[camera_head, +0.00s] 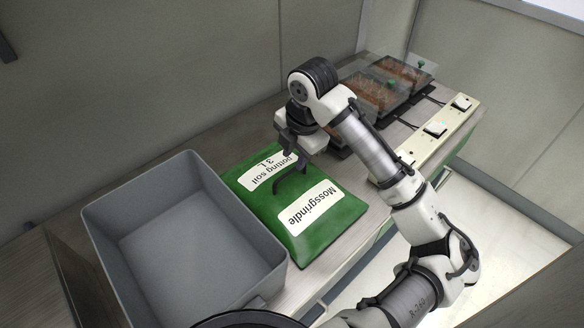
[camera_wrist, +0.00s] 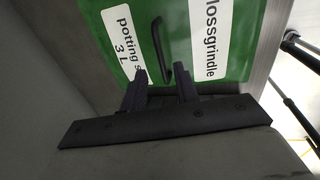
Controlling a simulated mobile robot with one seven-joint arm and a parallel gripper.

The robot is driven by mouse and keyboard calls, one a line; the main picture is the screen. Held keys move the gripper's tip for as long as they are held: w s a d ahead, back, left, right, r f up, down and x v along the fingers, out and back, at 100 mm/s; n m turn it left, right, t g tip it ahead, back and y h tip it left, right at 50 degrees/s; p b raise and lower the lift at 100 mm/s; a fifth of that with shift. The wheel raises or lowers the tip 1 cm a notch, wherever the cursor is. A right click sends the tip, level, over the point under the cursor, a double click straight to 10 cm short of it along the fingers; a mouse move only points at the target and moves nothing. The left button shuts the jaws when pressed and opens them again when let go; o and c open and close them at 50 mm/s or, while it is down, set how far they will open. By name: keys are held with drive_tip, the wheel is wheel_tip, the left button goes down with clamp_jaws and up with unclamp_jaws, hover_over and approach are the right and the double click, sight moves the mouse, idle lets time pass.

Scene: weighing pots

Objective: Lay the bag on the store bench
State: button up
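The bag (camera_head: 302,238) is a flat green sack with white labels reading "Mossgrindle" and "potting soil 3 L". It lies on a wood-grain bench (camera_head: 345,254), and it fills the upper part of the wrist view (camera_wrist: 258,55). A dark curved handle (camera_wrist: 157,42) stands on its upper face, between the two labels. My gripper (camera_head: 294,163) is over the bag, close to the handle. In the wrist view my gripper (camera_wrist: 161,74) has its fingers apart, with the handle's near end at the gap between them. Whether the fingers touch the handle cannot be told.
A large empty grey bin (camera_head: 190,240) stands directly left of the bag. Behind my arm are clear-lidded trays (camera_head: 405,72) with brown contents on dark scales. A pale strip with white switches (camera_head: 435,130) runs along the bench's right side. Walls close off the back.

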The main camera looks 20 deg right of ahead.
drive_tip(key=r, duration=0.2)
drive_tip(key=s+r, duration=0.1)
drive_tip(key=r, duration=0.2)
drive_tip(key=shift+d+r, duration=0.1)
drive_tip(key=shift+d, duration=0.05)
